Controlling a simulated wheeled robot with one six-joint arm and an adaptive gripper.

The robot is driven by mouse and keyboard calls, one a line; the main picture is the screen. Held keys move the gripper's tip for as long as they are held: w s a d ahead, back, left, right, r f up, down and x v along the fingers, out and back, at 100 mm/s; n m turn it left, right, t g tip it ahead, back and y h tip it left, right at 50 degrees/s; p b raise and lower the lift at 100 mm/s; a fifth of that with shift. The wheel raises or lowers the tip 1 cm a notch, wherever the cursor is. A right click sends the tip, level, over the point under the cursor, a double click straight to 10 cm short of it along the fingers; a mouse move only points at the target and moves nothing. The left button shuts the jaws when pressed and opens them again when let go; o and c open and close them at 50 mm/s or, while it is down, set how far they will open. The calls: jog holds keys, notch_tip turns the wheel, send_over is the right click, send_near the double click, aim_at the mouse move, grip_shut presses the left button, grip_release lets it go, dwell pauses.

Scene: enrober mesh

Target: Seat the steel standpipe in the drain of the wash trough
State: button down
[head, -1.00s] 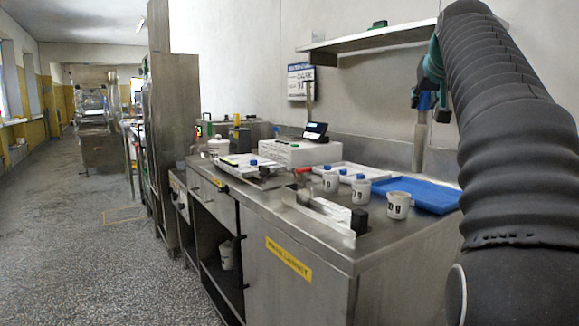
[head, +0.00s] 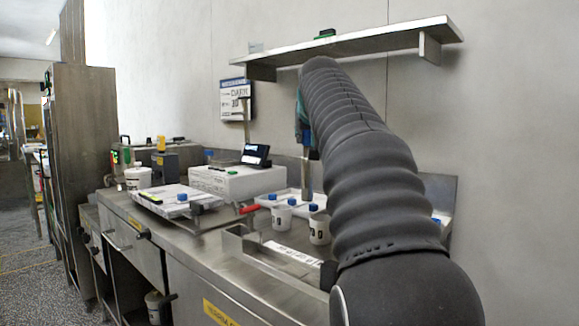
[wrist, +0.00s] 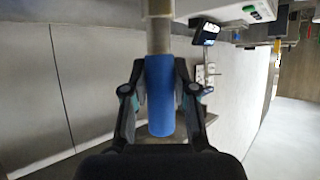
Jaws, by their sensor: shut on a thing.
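The steel standpipe (head: 306,178) hangs upright below my gripper in the head view, over the back of the steel bench. In the wrist view my gripper (wrist: 161,72) is shut on the blue sleeve (wrist: 160,100) of the standpipe. My arm hides part of the bench. I cannot make out the wash trough or its drain.
The steel bench (head: 190,250) carries white cups (head: 282,217) with blue-capped items nearby, a white box (head: 238,180) with a small display, and a steel channel piece (head: 262,243). A wall shelf (head: 350,42) juts out above my arm. Floor shows at left.

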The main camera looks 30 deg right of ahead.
notch_tip(320, 180, down, 6)
jog(key=w+a+b, duration=0.1)
jog(key=w+a, duration=0.1)
jog(key=shift+w+a, duration=0.25)
jog(key=shift+w, duration=0.05)
jog(key=shift+f+b, duration=0.15)
jog(key=shift+b, duration=0.15)
jog(key=c, duration=0.9)
grip_release()
jog(key=v, duration=1.2)
jog(key=shift+s, duration=0.1)
